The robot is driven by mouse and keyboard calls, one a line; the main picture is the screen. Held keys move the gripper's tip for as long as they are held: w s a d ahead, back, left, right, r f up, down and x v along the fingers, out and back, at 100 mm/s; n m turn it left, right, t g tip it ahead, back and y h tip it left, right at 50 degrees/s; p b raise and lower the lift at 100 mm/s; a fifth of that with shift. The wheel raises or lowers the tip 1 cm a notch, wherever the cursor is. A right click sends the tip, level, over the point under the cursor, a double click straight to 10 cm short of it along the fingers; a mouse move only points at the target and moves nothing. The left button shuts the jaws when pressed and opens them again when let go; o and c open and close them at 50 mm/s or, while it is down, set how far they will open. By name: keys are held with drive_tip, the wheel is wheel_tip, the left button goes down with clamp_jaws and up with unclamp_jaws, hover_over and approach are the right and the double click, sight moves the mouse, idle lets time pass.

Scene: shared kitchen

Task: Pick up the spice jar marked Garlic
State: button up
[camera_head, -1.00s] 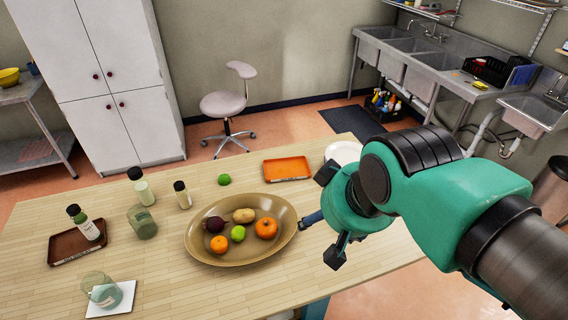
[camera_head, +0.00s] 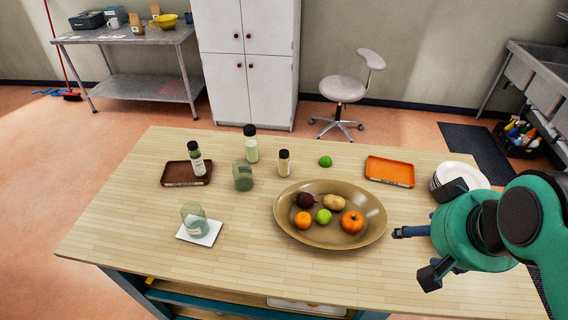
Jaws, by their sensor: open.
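Three black-capped jars stand on the wooden table, and I cannot read which is marked Garlic. One jar (camera_head: 197,160) with a green and white label stands on the brown tray at the left. A taller pale jar (camera_head: 251,146) stands at the back. A small jar (camera_head: 284,163) with pale yellowish contents stands to its right. My gripper (camera_head: 413,253) is open and empty over the table's right side, right of the oval bowl and well away from all three jars.
The brown bowl (camera_head: 284,226) holds fruit and vegetables. A green glass (camera_head: 243,176) stands near the jars, another glass (camera_head: 194,217) on a white coaster. The orange tray (camera_head: 390,171), a stack of plates (camera_head: 459,171) and a lime (camera_head: 325,161) lie at the back. The front left tabletop is clear.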

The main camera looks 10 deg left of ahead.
drive_tip(key=shift+c, duration=1.3)
drive_tip(key=w+a+r+g+p, duration=0.15)
drive_tip(key=w+a+p, duration=0.25)
drive_tip(key=w, duration=0.5)
drive_tip(key=w+a+r+n+p, duration=0.1)
drive_tip(key=w+a+r+p, duration=0.25)
drive_tip(key=w, duration=0.65)
drive_tip(key=w+a+r+g+p, duration=0.1)
drive_tip(key=w+a+p, duration=0.35)
drive_tip(key=w, duration=0.45)
drive_tip(key=w+a+f+g+p, duration=0.3)
drive_tip(key=w+a+f+p, duration=0.6)
drive_tip(key=w+a+f, duration=0.7)
drive_tip(key=a+f, duration=0.3)
drive_tip(key=a, duration=0.1)
drive_tip(key=shift+w+a+f+n, duration=0.2)
drive_tip(key=shift+w+f+n, duration=0.05)
drive_tip(key=shift+w+n, duration=0.15)
